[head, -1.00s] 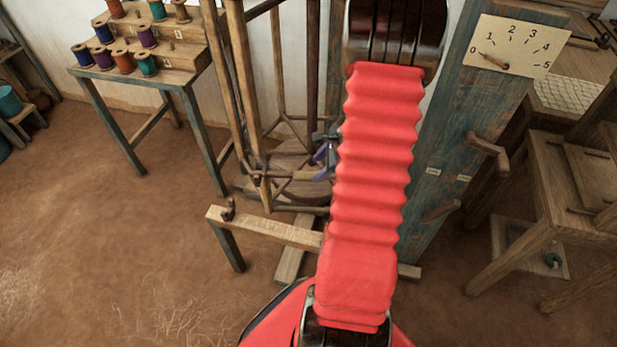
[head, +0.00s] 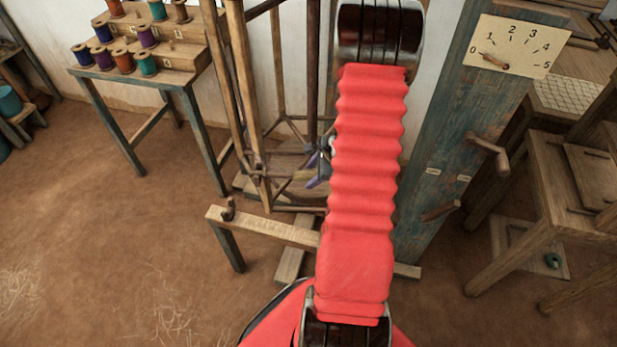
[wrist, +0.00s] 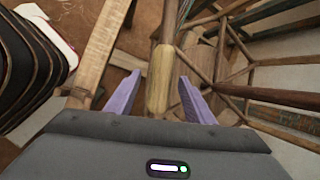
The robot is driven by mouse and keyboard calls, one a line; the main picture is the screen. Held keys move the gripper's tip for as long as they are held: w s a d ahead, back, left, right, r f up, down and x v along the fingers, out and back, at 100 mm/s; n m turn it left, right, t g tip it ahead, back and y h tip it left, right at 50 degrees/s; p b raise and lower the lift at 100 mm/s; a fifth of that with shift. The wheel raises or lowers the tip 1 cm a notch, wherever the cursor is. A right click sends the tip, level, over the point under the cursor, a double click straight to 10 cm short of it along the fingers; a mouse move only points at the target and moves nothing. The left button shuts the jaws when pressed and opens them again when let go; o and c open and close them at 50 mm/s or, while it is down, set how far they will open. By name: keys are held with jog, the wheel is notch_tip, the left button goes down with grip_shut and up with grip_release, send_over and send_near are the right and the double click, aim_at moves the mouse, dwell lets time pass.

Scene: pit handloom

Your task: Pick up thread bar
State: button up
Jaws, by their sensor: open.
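A wooden bar with a pale, rounded end (wrist: 160,80) shows in the wrist view and looks like the thread bar. My gripper (wrist: 160,77) is open, with one purple finger on each side of the pale end in this view. Gaps show on both sides, and I cannot tell whether the bar is at fingertip depth. In the head view my gripper (head: 319,166) is partly hidden behind my arm, beside the wooden frame, and the bar cannot be made out clearly.
A wooden reel frame (head: 236,90) stands close around my gripper. A wooden beam (head: 262,228) crosses in front. A blue post with a dial (head: 508,46) and pegs stands right. A stepped spool rack (head: 180,52) is at left.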

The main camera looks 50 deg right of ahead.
grip_shut()
dwell(0.7)
